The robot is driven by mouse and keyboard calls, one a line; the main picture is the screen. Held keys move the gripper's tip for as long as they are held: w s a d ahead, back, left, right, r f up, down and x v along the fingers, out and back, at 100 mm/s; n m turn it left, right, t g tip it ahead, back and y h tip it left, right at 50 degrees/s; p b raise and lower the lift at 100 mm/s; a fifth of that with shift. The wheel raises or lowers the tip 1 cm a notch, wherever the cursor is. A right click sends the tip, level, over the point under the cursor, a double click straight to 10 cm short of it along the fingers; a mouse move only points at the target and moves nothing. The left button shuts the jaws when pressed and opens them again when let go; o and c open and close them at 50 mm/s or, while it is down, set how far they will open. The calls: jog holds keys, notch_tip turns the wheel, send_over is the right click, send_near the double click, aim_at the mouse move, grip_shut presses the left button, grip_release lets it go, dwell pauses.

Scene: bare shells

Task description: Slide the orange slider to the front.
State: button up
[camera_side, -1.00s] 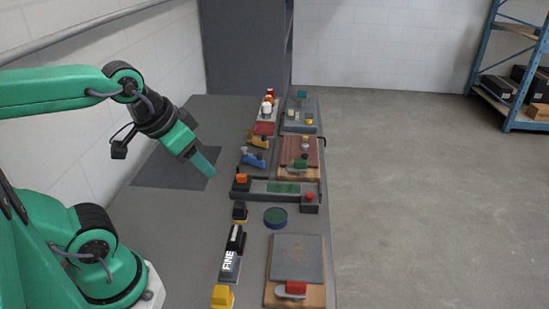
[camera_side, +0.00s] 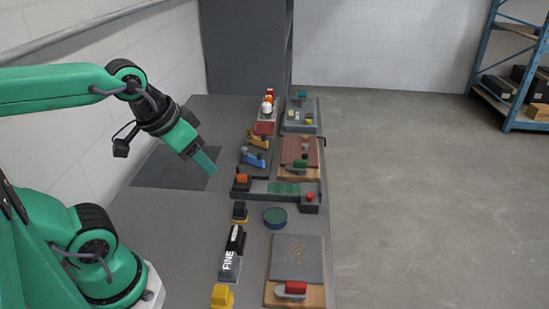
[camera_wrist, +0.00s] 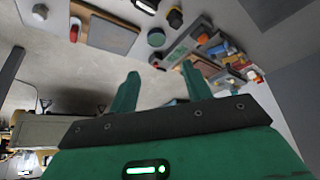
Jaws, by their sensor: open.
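A small orange block (camera_side: 241,178), which looks like the orange slider, stands at the left end of a long dark tray (camera_side: 257,198) in the side view. Green patches lie along the tray's middle, and a red knob (camera_side: 310,196) stands at its right end. An orange piece (camera_wrist: 203,38) also shows in the wrist view; it looks like the same block. My gripper (camera_side: 213,170) hangs above the table, left of the orange block and apart from it. In the wrist view its two fingers (camera_wrist: 160,70) are spread, with nothing between them.
A round green-topped tin (camera_side: 275,217), a black block on a yellow base (camera_side: 239,210) and a "FINE" block (camera_side: 230,262) stand nearer the camera. A grey board (camera_side: 296,255) with brown specks lies front right. A dark mat (camera_side: 165,172) and clear table lie left.

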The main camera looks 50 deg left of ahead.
jog(key=w, duration=0.1)
jog(key=n+g, duration=0.5)
jog(key=n, duration=0.4)
send_near(242, 175)
jog(key=shift+w+f, duration=0.1)
jog(key=shift+f, duration=0.05)
jog(key=shift+w+a+f+g, duration=0.15)
jog(key=shift+f+g, duration=0.15)
jog(key=shift+f, duration=0.1)
jog(key=shift+f, duration=3.8)
grip_shut()
